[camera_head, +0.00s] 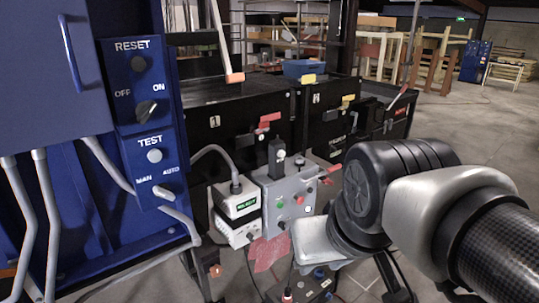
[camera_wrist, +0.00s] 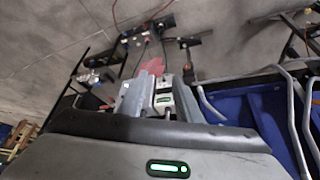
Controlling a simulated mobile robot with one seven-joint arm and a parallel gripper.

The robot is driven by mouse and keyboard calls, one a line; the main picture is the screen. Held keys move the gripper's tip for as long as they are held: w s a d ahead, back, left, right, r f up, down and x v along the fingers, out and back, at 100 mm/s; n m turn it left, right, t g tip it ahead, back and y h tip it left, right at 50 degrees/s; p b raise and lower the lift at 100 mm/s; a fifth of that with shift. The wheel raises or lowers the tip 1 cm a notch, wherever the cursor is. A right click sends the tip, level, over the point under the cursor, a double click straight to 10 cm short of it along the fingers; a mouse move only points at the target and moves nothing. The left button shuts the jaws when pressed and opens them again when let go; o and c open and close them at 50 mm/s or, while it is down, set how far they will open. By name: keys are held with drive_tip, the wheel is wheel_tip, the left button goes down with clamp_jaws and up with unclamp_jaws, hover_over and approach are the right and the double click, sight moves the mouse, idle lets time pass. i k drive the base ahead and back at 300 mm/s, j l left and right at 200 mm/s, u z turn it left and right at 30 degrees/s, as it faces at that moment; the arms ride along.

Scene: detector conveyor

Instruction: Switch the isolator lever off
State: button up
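A grey control box (camera_head: 292,197) with red, green and black controls stands low in the middle of the head view. A red lever (camera_head: 332,168) sticks out from its upper right side; I take this as the isolator lever, but no label confirms it. My gripper (camera_head: 318,238) is just right of and below the box, under my arm's wrist, apart from the lever as far as I can tell.
A white unit with a green display (camera_head: 238,205) stands left of the grey box. A blue cabinet (camera_head: 70,190) with knobs and pipes fills the left. Cables and connectors lie on the floor below.

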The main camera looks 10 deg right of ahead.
sight(330, 170)
drive_tip(key=z, duration=0.6)
drive_tip(key=i+l+z, duration=0.1)
drive_tip(key=i+l, duration=1.4)
drive_tip(key=i, duration=0.15)
drive_tip(key=i+j, duration=0.1)
drive_tip(key=i, duration=0.3)
